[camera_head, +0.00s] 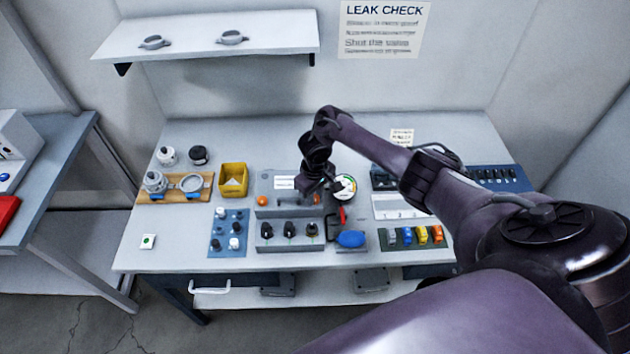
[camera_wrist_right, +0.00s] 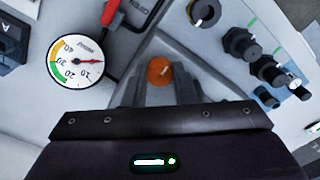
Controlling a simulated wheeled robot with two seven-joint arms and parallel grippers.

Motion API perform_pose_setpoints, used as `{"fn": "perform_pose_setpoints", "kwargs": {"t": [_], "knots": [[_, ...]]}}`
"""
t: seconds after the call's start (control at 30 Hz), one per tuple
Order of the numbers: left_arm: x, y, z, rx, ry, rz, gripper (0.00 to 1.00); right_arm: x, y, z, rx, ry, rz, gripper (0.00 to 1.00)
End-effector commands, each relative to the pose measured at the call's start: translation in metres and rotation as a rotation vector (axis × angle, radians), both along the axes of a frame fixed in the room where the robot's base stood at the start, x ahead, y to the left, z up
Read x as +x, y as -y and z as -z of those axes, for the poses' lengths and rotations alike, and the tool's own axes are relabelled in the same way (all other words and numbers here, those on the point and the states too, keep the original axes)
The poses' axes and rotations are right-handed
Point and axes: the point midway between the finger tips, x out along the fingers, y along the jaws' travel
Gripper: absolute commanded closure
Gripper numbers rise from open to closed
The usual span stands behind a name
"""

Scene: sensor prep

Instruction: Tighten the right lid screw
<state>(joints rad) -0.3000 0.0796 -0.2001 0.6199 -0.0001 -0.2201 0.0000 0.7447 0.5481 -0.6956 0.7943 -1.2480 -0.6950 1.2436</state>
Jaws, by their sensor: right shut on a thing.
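My right gripper (camera_head: 317,189) reaches down over the right end of a grey lid (camera_head: 286,194) near the middle of the bench. In the right wrist view, its fingers (camera_wrist_right: 160,88) are shut on the right lid screw (camera_wrist_right: 160,71), an orange round knob with a light mark on top. In the head view the gripper hides most of this screw. The left lid screw (camera_head: 263,201), also orange, sits at the lid's other end. My left gripper is not in view.
A round gauge (camera_head: 345,187) stands close to the right of my gripper, with a red lever (camera_head: 342,215) near it. Several black knobs (camera_head: 289,230) sit in front. A blue object (camera_head: 351,239) and a yellow bin (camera_head: 233,179) flank the area.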

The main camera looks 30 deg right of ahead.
Motion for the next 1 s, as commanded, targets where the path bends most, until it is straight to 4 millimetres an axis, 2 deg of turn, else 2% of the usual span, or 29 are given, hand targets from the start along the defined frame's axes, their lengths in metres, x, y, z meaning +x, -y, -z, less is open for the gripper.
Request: {"fn": "perform_pose_setpoints", "kwargs": {"t": [0.57, 0.6, 0.77, 1.0], "knots": [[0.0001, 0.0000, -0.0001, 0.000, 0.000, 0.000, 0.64, 0.0015, 0.0002, -0.0013, 0.000, 0.004, 0.038, 0.98], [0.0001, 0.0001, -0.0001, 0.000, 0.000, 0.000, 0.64, 0.0016, 0.0002, -0.0013, 0.001, 0.004, 0.038, 0.74], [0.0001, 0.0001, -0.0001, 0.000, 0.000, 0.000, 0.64, 0.0011, 0.0001, -0.0010, 0.000, 0.003, 0.037, 0.53], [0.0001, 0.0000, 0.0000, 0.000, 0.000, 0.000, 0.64, 0.0005, 0.0001, -0.0005, 0.000, 0.001, 0.036, 0.53]]}}
